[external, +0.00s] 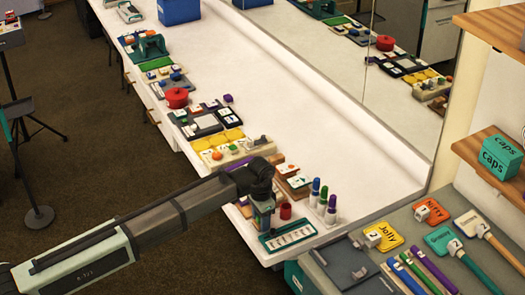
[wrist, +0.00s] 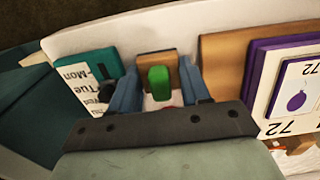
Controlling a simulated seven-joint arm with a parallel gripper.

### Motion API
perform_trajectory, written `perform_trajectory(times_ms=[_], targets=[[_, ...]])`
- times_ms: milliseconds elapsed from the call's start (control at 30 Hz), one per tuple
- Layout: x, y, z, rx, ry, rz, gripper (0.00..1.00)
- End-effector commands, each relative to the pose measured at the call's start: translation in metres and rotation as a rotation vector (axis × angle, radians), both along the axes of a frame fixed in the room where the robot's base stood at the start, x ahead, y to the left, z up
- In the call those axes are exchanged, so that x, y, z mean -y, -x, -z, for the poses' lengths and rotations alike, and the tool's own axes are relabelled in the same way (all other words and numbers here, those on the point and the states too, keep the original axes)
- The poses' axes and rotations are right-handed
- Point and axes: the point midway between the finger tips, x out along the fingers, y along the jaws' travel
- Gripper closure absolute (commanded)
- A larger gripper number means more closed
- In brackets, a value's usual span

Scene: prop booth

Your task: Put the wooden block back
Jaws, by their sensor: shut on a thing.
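My gripper (external: 262,222) is low over the near end of the white counter (external: 330,165), just behind a teal day-labelled tray (external: 287,235). In the wrist view my gripper (wrist: 160,90) has its two blue-grey fingers closed on the sides of a small brown wooden block (wrist: 144,66). A green rounded piece (wrist: 160,77) shows in front of the block, with some white and red below it. I cannot tell whether the green piece is part of the block. The block's underside is hidden, so contact with the counter is unclear.
The tray's label (wrist: 82,98) is close left in the wrist view; a purple-edged card stack (wrist: 258,75) is right. A red cylinder (external: 286,211) and several capped bottles (external: 315,193) stand beside my gripper.

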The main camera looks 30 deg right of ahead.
Motion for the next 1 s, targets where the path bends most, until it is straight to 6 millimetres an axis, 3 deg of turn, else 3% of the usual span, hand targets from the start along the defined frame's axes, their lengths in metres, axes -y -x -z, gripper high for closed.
perform_trajectory(times_ms=[167, 200, 300, 667, 1000], targets=[[0.0, 0.0, 0.003, 0.0, -0.001, 0.0, 0.78], [0.0, 0.0, 0.003, 0.0, -0.001, 0.0, 0.51], [0.0, 0.0, 0.003, 0.0, -0.001, 0.0, 0.43], [0.0, 0.0, -0.005, 0.0, 0.001, 0.0, 0.43], [0.001, 0.0, -0.059, 0.0, 0.003, 0.0, 0.43]])
